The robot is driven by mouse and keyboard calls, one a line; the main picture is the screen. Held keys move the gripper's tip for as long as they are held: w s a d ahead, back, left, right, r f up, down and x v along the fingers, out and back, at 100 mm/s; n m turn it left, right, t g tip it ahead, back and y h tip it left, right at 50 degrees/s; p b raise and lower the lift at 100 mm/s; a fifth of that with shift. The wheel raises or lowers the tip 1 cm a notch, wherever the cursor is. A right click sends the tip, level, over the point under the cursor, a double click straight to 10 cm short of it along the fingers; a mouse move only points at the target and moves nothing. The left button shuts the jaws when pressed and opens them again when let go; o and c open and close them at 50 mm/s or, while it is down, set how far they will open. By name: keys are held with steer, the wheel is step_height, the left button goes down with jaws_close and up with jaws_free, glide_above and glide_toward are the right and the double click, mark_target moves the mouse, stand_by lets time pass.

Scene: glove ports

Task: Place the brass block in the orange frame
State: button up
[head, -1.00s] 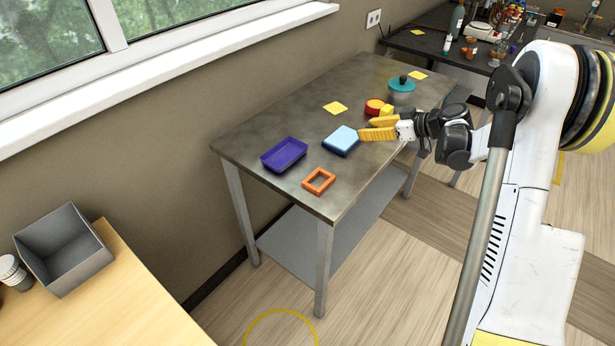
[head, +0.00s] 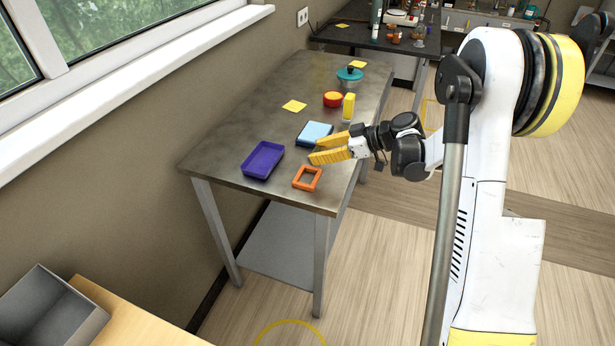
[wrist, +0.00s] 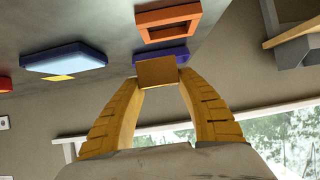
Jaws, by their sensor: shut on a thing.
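The brass block (wrist: 157,72) is between the fingertips of my gripper (wrist: 158,76) in the wrist view. My gripper (head: 314,148) is shut on it, and the block is hard to make out in the head view. The orange frame (head: 317,180) lies on the grey metal table near its front edge, with an empty opening. My gripper is above the table, between the blue box and the frame in the head view. The wrist view shows the frame (wrist: 195,33) above and right of the block, apart from it.
The purple tray (head: 276,161) lies left of the frame, and the light-blue box (head: 316,131) lies behind my gripper. A yellow block (head: 348,106), a red round container (head: 332,99) and a teal-lidded pot (head: 350,76) stand farther back. The table's front left corner (head: 225,174) is clear.

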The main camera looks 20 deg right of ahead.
mark_target(308, 180)
steer(key=a, duration=0.1)
steer(key=a+f, duration=0.2)
steer(key=shift+s+a+b, duration=0.15)
steer(key=shift+s+b, duration=0.2)
steer(key=shift+b, duration=0.05)
step_height(308, 180, down, 4)
steer(key=shift+f+b, duration=0.1)
steer(key=shift+b, duration=0.9)
steer(key=o, duration=1.4)
steer(key=shift+c, duration=0.2)
